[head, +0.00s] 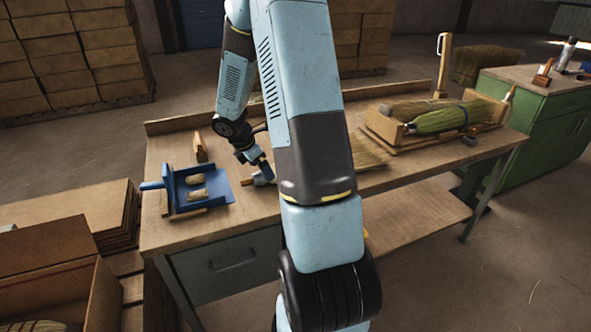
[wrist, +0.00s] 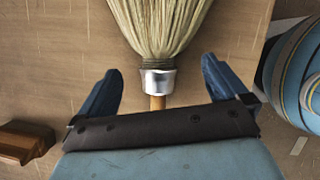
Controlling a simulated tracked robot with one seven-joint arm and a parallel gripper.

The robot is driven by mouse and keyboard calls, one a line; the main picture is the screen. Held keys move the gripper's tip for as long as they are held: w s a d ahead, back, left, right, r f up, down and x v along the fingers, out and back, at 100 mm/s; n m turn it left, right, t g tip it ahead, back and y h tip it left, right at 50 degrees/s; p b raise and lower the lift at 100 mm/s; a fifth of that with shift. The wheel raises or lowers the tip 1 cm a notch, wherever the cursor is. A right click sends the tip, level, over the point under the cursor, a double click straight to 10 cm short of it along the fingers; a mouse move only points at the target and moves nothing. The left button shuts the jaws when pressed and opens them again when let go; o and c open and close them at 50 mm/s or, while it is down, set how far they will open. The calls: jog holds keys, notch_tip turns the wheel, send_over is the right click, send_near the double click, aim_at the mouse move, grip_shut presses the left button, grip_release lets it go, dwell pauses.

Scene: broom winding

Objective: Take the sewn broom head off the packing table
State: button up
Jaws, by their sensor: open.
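The broom head lies flat on the packing table (head: 420,168). Its straw bristles (head: 368,152) show to the right of my arm in the head view, and my arm hides its middle. In the wrist view the broom head (wrist: 160,28) points away from me, with a bright metal collar (wrist: 157,82) and a short wooden stub (wrist: 157,102). My gripper (wrist: 160,64) is open, with one dark blue finger on each side of the collar. Visible gaps separate both fingers from the collar. In the head view my gripper (head: 262,172) is low over the table by the stub end.
A blue tray (head: 176,186) holding small brushes sits left of my gripper, with a wooden block (head: 199,147) behind it. A wooden rack with broom heads (head: 440,120) stands at the table's right. Cardboard boxes (head: 60,245) flank the table's left. A green cabinet (head: 545,125) is farther right.

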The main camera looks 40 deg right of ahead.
jog(key=shift+x, duration=2.55)
jog(key=shift+d, duration=0.2)
jog(key=shift+c, duration=0.5)
jog(key=shift+r, duration=0.1)
jog(key=c, duration=1.3)
jog(key=shift+c, duration=0.2)
